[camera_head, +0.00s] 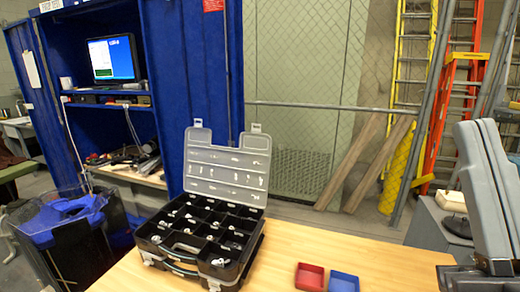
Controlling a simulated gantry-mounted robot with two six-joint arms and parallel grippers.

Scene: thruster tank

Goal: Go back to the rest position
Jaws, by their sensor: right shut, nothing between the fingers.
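My right gripper (476,125) is at the right edge of the head view, grey and partly cut off by the frame. Its two fingers are together with nothing between them. It is apart from the organizer case and the small bins on the table. My left gripper is not in view.
A wooden table (380,264) carries an open black organizer case (170,262) with a clear lid and small white parts. A red bin (309,277) and a blue bin (343,282) stand at the front. Bare tabletop lies right of them. Ladders (441,100) stand behind.

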